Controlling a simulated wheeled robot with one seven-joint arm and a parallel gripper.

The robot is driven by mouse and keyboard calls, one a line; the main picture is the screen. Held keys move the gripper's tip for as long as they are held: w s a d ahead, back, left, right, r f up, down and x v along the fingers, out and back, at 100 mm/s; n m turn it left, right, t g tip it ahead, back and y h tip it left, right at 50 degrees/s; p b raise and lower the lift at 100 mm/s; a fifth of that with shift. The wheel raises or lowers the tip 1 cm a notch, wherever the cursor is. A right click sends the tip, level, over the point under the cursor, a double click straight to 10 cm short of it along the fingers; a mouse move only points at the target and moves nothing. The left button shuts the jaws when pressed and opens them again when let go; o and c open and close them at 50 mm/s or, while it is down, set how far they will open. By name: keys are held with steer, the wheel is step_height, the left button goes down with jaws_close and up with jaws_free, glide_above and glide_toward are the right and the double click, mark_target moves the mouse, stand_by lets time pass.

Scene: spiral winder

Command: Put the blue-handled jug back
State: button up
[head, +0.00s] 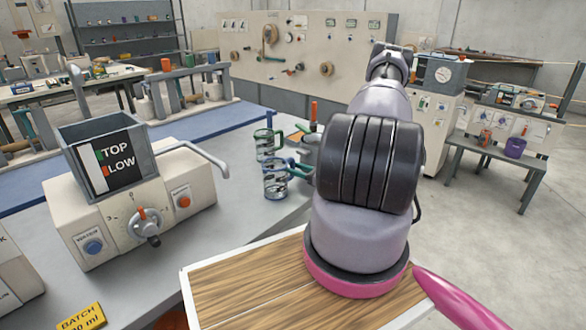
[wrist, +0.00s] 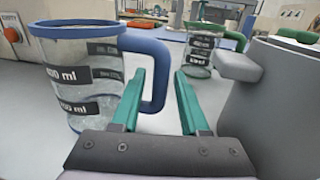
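The blue-handled jug (head: 275,184) stands upright on the grey bench, clear with dark label bands. In the wrist view the jug (wrist: 78,75) fills the left side, with its blue handle (wrist: 160,72) pointing right. My gripper (wrist: 160,72) has two green fingers spread apart, one on each side of the handle's upright part. I cannot tell whether either finger touches it. In the head view my arm mostly hides the gripper. A green-handled jug (head: 264,146) stands just behind the blue-handled one; it also shows beyond the fingers in the wrist view (wrist: 201,48).
A control box (head: 130,215) with a dial and a STOP/SLOW bin (head: 103,150) stands left of the jugs. A grey rounded body (wrist: 280,105) is close on the gripper's right. A wooden board (head: 245,285) lies in front. A yellow batch card (head: 82,317) is at lower left.

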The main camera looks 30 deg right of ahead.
steer(key=shift+r, duration=0.1)
steer(key=shift+s+d+r, duration=0.1)
steer(key=shift+s+d, duration=0.05)
steer(key=v, duration=1.2)
steer(key=a+r+n+g+y, duration=0.1)
steer(key=a+r+n+g, duration=0.65)
steer(key=r, duration=0.45)
steer(key=a+r+n+g+y, duration=0.1)
steer(key=a+r+n+g, duration=0.6)
steer(key=r, duration=0.6)
steer(key=s+a+r+n+t+h, duration=0.3)
steer(key=s+r, duration=0.4)
steer(key=r, duration=0.3)
steer(key=s+a+r+n+t+h, duration=0.3)
steer(key=s+a+r+n+h, duration=0.3)
steer(key=r, duration=0.4)
steer(key=s+a+n, duration=0.1)
steer(key=s+n, duration=0.1)
steer(key=shift+s+r, duration=0.15)
steer(key=shift+s, duration=0.15)
